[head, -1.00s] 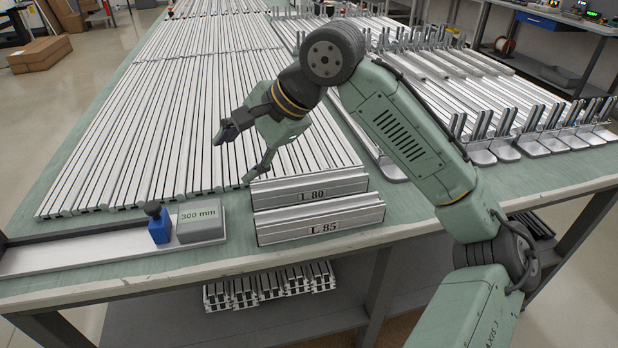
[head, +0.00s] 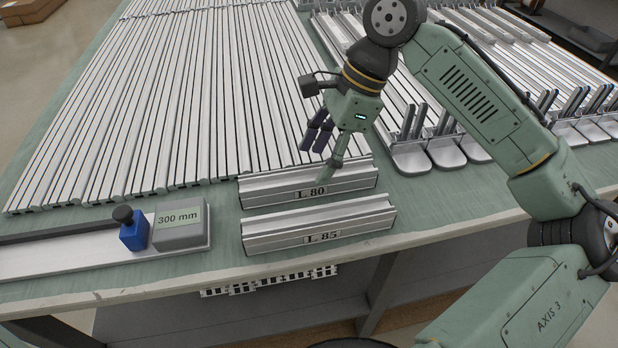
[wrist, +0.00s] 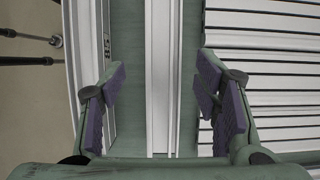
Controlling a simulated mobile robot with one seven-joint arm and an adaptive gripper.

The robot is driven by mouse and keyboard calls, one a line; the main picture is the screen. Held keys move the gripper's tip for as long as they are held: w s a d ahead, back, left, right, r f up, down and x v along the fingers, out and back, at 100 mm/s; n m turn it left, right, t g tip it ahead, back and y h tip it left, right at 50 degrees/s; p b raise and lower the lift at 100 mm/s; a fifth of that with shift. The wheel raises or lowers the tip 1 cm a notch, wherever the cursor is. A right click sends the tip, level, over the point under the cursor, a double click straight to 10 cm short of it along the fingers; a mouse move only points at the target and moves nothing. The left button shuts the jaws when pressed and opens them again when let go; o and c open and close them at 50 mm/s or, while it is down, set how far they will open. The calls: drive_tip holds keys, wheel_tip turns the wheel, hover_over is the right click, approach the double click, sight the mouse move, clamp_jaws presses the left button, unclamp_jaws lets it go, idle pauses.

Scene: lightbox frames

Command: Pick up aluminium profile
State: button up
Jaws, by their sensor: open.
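A short aluminium profile labelled L 80 (head: 270,190) lies on the green-topped table. A second short profile labelled L 85 (head: 275,238) lies parallel in front of it. My gripper (head: 324,156) is open over the L 80 profile, with one finger on its near side and one towards its far side in the picture. In the wrist view, a bare profile (wrist: 158,70) runs lengthwise between my spread purple-padded fingers (wrist: 158,92), with a gap on both sides. The L 85 profile (wrist: 88,45) shows left of the left finger. Exact height is hard to tell.
Long profiles (head: 150,110) cover the table behind and to the left. A stop rail with a 300 mm block (head: 180,232) and blue clamp (head: 134,232) lies front left. Upright metal brackets (head: 415,140) stand to the right. Green table surface shows beside the short profiles.

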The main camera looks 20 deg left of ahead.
sight(310, 172)
drive_tip(key=shift+p+x, duration=0.6)
drive_tip(key=shift+x, duration=2)
drive_tip(key=shift+w+a, duration=0.15)
clamp_jaws()
